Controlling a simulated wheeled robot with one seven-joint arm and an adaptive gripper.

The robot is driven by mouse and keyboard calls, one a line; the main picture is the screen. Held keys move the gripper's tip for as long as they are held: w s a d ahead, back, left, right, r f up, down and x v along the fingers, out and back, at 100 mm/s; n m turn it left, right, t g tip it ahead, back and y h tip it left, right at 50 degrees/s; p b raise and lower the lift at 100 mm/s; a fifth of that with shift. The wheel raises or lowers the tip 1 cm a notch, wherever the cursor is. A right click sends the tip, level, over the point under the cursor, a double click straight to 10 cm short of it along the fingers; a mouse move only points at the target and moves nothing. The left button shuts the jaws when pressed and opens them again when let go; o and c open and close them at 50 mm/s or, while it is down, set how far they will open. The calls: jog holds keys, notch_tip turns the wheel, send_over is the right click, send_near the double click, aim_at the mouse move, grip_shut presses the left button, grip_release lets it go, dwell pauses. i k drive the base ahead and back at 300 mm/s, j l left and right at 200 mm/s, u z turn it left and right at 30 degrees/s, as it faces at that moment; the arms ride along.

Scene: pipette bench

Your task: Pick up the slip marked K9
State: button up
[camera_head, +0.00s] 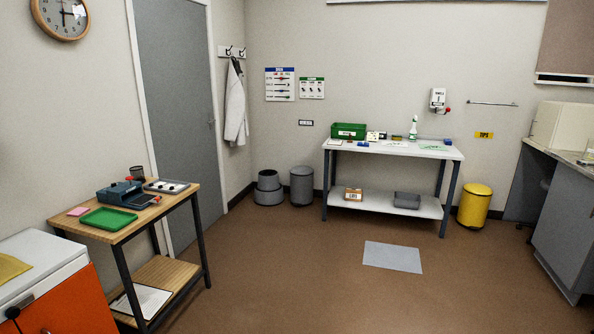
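I cannot make out any slip marked K9; no such marking is readable from here. Small pale papers (395,144) lie on top of the white bench (430,154) at the back wall, too small to read. A pink square pad (77,211) lies on the wooden cart (130,229) at the left. A white sheet (148,300) lies on the cart's lower shelf. My gripper is not clearly in view.
A green bin (348,130) stands on the bench. A yellow bin (475,204), grey bin (301,185) and grey cabinet (566,225) border the open brown floor; a grey mat (392,257) lies there.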

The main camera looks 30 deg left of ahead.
aim_at(151, 184)
jog(key=i+j+u, duration=0.3)
jog(key=j+u, duration=0.15)
jog(key=i+j+u, duration=0.3)
jog(key=u, duration=0.15)
jog(key=i+j+u, duration=0.25)
jog(key=i+u, duration=0.2)
jog(key=i+j+u, duration=0.1)
jog(key=i+u, duration=0.35)
jog(key=i+l+u, duration=0.1)
jog(key=i, duration=0.75)
jog(key=i+l+u, duration=0.1)
jog(key=i, duration=0.7)
